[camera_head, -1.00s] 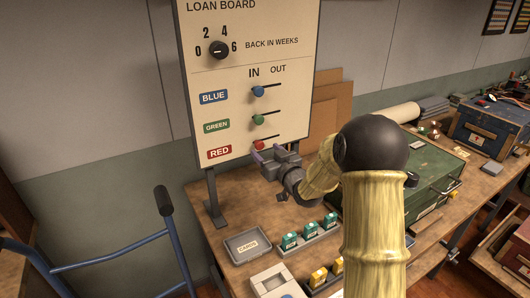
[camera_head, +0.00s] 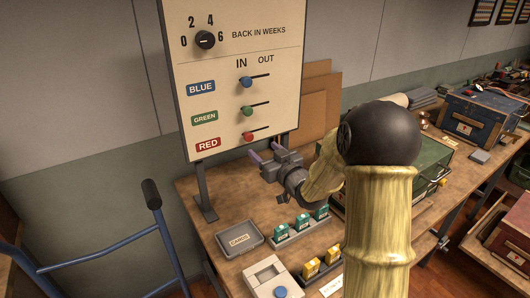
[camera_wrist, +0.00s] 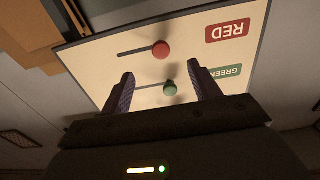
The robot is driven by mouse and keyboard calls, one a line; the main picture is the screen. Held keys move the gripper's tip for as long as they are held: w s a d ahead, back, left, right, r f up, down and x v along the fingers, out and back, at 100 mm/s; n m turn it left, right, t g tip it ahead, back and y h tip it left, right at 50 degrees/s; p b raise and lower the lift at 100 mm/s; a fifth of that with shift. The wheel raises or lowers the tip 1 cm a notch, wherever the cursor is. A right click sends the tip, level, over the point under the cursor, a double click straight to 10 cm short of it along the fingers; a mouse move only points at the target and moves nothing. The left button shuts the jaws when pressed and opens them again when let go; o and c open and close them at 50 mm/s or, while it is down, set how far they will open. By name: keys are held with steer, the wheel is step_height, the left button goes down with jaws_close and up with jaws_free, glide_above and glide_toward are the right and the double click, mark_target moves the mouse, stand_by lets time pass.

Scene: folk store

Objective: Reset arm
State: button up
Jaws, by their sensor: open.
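My gripper (camera_head: 267,151) is open and empty, just below and to the right of the red knob (camera_head: 247,137) on the loan board (camera_head: 285,45). Its two purple-lined fingers also show in the wrist view (camera_wrist: 162,88), spread apart in front of the board, which appears upside down there. The red knob (camera_wrist: 161,49), green knob (camera_head: 247,111) and blue knob (camera_head: 246,81) all sit at the left, IN end of their slots. A black dial (camera_head: 205,40) above them has its numbers around it. No finger visibly touches a knob.
On the wooden bench (camera_head: 230,220) lie a grey cards tray (camera_head: 240,238), a rack of green packs (camera_head: 302,228) and one of yellow packs (camera_head: 321,263). A device with a blue button (camera_head: 272,280) is in front. A blue hand truck (camera_head: 100,258) stands left.

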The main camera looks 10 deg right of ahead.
steer(key=s+d+f+m+g+h+p, duration=0.1)
steer(key=s+g, duration=0.6)
steer(key=s, duration=0.7)
steer(key=s+d+f+m+g+h+p, duration=0.2)
steer(key=s+g+h+p, duration=0.3)
steer(key=s, duration=1)
steer(key=shift+s+d+f+m+g+h+p, duration=0.3)
steer(key=shift+f+m+g+h+p, duration=0.15)
steer(key=shift+m+g+p, duration=0.45)
